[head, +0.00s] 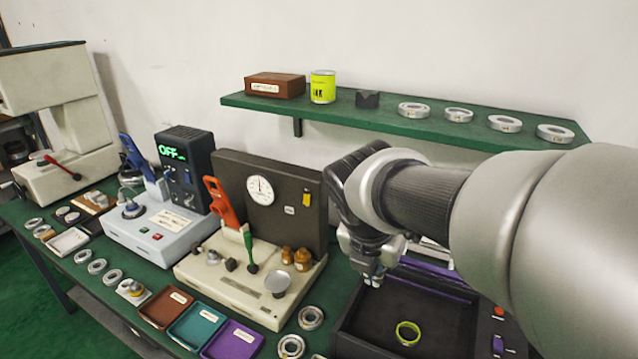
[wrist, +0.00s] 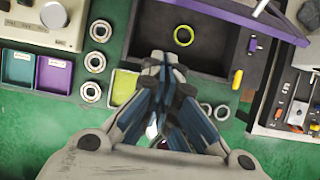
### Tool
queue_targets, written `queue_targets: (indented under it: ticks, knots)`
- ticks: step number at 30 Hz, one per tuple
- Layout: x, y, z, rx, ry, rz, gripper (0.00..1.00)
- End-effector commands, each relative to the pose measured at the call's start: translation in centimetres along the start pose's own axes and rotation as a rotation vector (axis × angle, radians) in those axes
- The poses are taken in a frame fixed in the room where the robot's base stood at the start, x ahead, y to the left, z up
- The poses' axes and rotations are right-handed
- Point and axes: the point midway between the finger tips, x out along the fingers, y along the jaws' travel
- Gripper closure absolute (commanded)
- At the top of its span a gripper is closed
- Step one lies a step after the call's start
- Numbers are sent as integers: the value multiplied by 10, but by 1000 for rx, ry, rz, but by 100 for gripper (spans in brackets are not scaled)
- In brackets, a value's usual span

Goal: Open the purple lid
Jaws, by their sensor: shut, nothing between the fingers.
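A black box (head: 365,343) stands at the lower right in the head view, with a yellow-green ring (head: 408,333) inside. The box interior is exposed. A purple strip (head: 440,274), seemingly part of the lid, shows along its back behind my arm; most of it is hidden. In the wrist view a slanted purple bar (wrist: 235,19) crosses the top, above the dark box (wrist: 205,60) and the ring (wrist: 183,35). My gripper (head: 373,282) is shut and empty, over the box's left rear part. Its closed fingers also show in the wrist view (wrist: 164,62), apart from the purple bar.
A beige test stand (head: 225,290) with an orange lever stands left of the box. Brown, teal and purple trays (head: 232,341) lie in front of it. Metal rings (head: 291,346) lie nearby. A control strip (head: 498,343) borders the box's right. A green shelf (head: 385,115) runs above.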

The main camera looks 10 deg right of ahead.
Motion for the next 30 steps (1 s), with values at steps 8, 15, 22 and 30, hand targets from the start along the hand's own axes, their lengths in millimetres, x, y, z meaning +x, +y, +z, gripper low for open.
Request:
queue_targets:
  ticks: [8,15,22,30]
  knots:
    - [62,-1,-3,4,5,-4,100]
    - [88,0,13,9,-2,0,100]
    - [78,-1,34,7,2,-1,100]
    - [76,-1,38,5,3,-1,100]
